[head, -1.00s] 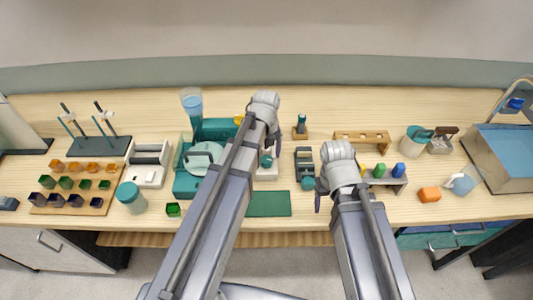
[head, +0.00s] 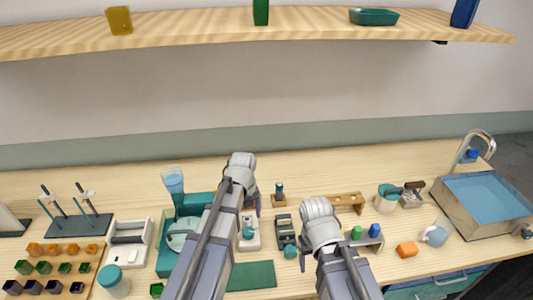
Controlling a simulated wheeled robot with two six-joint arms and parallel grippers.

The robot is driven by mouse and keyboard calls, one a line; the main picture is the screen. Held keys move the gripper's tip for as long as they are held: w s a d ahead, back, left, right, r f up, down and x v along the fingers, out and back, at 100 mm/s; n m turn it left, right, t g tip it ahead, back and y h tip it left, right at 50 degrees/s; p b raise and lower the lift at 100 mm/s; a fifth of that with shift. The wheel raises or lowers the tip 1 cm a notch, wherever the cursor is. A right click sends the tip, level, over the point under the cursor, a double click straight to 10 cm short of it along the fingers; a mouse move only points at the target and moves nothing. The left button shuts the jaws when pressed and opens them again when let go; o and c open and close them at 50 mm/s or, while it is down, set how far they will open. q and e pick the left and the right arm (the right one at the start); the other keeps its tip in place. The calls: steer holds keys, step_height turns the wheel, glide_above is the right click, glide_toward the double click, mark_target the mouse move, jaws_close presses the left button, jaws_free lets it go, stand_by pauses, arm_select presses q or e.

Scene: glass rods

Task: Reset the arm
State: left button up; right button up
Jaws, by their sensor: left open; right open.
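My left gripper (head: 257,203) is over the middle of the bench, beside a small white device (head: 250,240). Its wrist and forearm hide most of the jaws; it is open, with nothing seen in it. My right gripper (head: 304,246) is over the bench to the right, close to a dark device (head: 284,228). It is open, mostly hidden behind its own wrist, and I see nothing held. Thin rods (head: 47,207) stand tilted in a dark rack (head: 75,228) at the left, away from both grippers.
A teal machine (head: 166,262) stands left of my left arm. A shelf (head: 200,35) spans above; the bench's back strip is mostly clear.

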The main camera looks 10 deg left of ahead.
arm_select(q)
steer(key=s+d+f+n+b, duration=0.1)
steer(key=s+d+n, duration=0.2)
steer(key=n, duration=0.5)
steer(key=s+d+f+n+b, duration=0.1)
steer(key=s+d+n, duration=0.3)
steer(key=n, duration=0.5)
steer(key=s+d+f+n+y+b, duration=0.1)
steer(key=s+d+n, duration=0.2)
steer(key=s+n, duration=0.4)
steer(key=shift+d+n, duration=0.2)
steer(key=shift+n, duration=0.9)
